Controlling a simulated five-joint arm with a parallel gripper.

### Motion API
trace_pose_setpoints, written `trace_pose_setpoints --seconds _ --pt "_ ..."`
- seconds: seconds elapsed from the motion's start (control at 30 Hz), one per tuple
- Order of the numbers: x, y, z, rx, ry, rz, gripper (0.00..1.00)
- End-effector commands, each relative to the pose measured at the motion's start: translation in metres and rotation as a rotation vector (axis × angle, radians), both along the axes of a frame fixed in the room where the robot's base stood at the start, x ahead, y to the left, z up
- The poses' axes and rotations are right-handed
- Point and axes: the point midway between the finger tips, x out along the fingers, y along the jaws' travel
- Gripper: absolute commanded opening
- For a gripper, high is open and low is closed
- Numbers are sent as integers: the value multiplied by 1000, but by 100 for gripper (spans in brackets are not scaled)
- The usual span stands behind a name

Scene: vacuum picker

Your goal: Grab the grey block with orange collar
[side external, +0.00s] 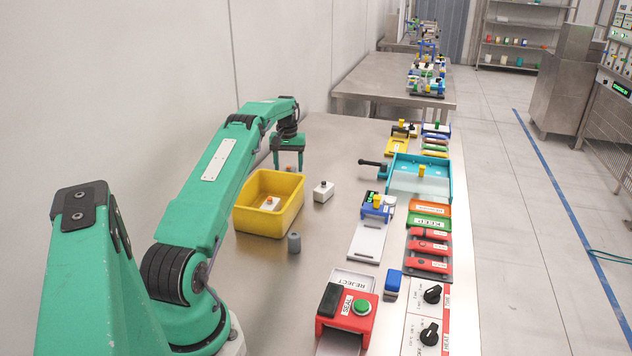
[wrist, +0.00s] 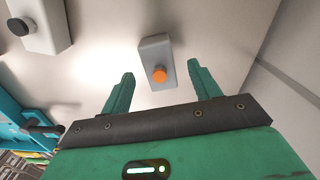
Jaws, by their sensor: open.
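The grey block with an orange collar (wrist: 152,50) lies on the steel table in the wrist view, its orange round part facing up at me. My gripper (wrist: 160,70) is open and empty, with one green finger on each side of the block's near end in the picture. The fingers look apart from the block. In the side external view my gripper (side external: 289,161) hangs pointing down behind the yellow bin. A small orange-brown spot shows between its fingers there, and the rest of the block is hard to make out.
A yellow bin (side external: 246,222) holds a pale block with an orange top (side external: 270,203). A white block with a dark knob (side external: 323,192) stands right of the bin; it also shows in the wrist view (wrist: 44,22). A grey cylinder (side external: 294,243) stands in front of the bin.

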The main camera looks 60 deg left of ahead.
Motion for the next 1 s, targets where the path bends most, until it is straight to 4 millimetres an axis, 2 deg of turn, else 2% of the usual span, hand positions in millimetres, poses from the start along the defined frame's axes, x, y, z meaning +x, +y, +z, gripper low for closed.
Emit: trace_pose_setpoints --seconds 0.1,0.3,0.83,1.0 --pt "0 0 -16 -3 2 0 62" --pt "0 0 -31 -1 1 0 62" --pt "0 0 -32 0 0 0 62" --pt "0 0 -32 0 0 0 28"
